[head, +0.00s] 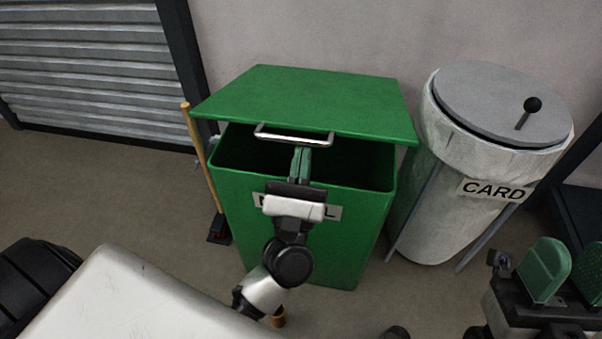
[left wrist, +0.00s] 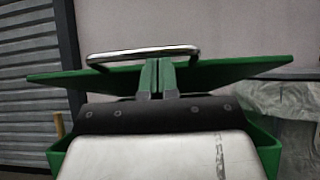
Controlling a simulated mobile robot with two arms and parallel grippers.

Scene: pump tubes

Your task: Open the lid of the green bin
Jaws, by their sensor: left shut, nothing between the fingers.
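The green bin (head: 350,232) stands in front of me with a label on its front, partly covered by my left gripper. Its green lid (head: 318,98) is partly raised: a dark gap shows between the lid's front edge and the bin's rim. A metal bar handle (head: 293,137) sits at the lid's front edge; it also shows in the left wrist view (left wrist: 143,52). My left gripper (head: 301,158) is shut and empty, its green fingertips at the gap just below the handle. I cannot tell whether they touch the lid. My right gripper (head: 570,264) is open at the lower right, away from the bin.
A pale round bin marked CARD (head: 440,200), with a grey knobbed lid (head: 495,100), stands close on the right. A wooden-handled broom (head: 197,150) leans at the green bin's left side. A grey shutter (head: 85,65) is behind left. Some bare floor lies at left.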

